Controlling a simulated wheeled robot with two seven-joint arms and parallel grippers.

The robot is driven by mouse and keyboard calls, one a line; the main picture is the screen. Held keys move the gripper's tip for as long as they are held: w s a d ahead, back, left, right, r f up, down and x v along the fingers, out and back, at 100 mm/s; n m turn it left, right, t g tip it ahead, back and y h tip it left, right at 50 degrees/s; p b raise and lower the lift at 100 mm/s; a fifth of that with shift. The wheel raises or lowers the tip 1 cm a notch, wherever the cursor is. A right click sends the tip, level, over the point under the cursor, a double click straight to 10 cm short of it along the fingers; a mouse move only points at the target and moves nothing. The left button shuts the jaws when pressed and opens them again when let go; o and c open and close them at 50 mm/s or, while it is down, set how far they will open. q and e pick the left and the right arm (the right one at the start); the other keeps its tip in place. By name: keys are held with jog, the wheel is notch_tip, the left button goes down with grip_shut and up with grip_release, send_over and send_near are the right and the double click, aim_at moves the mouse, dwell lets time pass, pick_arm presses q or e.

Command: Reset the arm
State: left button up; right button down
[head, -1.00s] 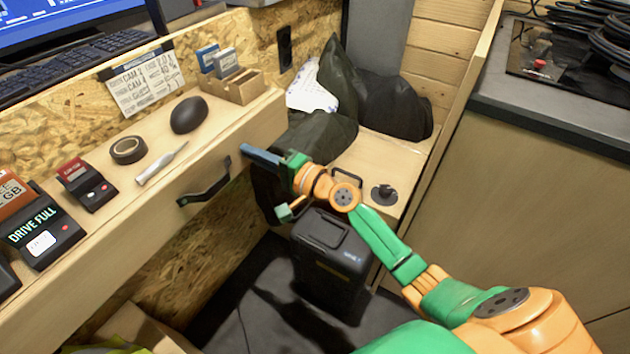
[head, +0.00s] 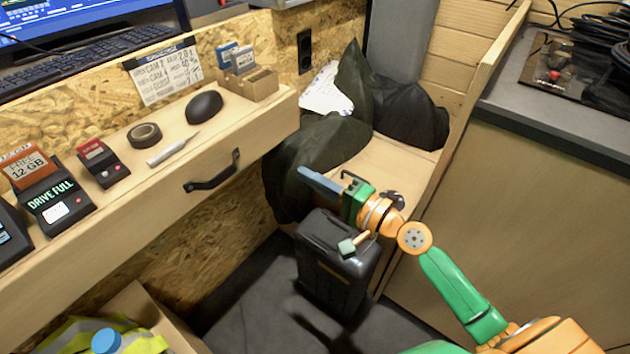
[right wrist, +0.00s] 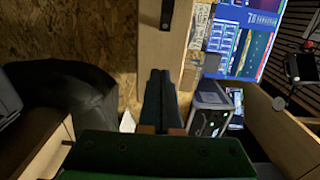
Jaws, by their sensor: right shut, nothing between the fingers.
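My right arm comes in from the lower right in the head view. My right gripper (head: 318,184) is shut and empty, pointing left above the black case and in front of the dark bags. In the right wrist view its two fingers (right wrist: 158,92) lie together with nothing between them. The desk's drawer handle (head: 212,171) is to the left of the gripper, apart from it. My left gripper is not in view.
A black case (head: 337,262) stands on the floor below the gripper. Dark bags (head: 318,150) lie on the wooden bench behind. The desk holds a mouse (head: 204,107), tape roll (head: 144,134) and card readers (head: 58,200). An open box (head: 150,310) is at lower left.

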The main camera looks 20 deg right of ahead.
jog(key=s+a+f+n+g+h, duration=0.2)
jog(key=s+f+n+g, duration=0.25)
jog(key=s+f, duration=0.2)
jog(key=s+a+f+n+g+h, duration=0.1)
jog(key=s+a+f+n+g, duration=0.2)
jog(key=s+f+n, duration=0.4)
jog(key=s+d+f+n+g+h, duration=0.2)
jog(key=s+d+f+g+h, duration=0.2)
jog(key=s+d+f+h, duration=0.35)
notch_tip(320, 180, down, 13)
jog(key=s+g+y, duration=0.1)
jog(key=s, duration=0.1)
jog(key=s+d+f+g, duration=0.2)
jog(key=s+f, duration=0.9)
jog(key=f, duration=0.1)
pick_arm(q)
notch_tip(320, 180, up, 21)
jog(key=p, duration=2.1)
pick_arm(e)
notch_tip(320, 180, up, 21)
jog(key=s, duration=0.2)
jog(key=shift+s+n, duration=0.15)
jog(key=shift+n, duration=0.2)
jog(key=shift+f, duration=0.1)
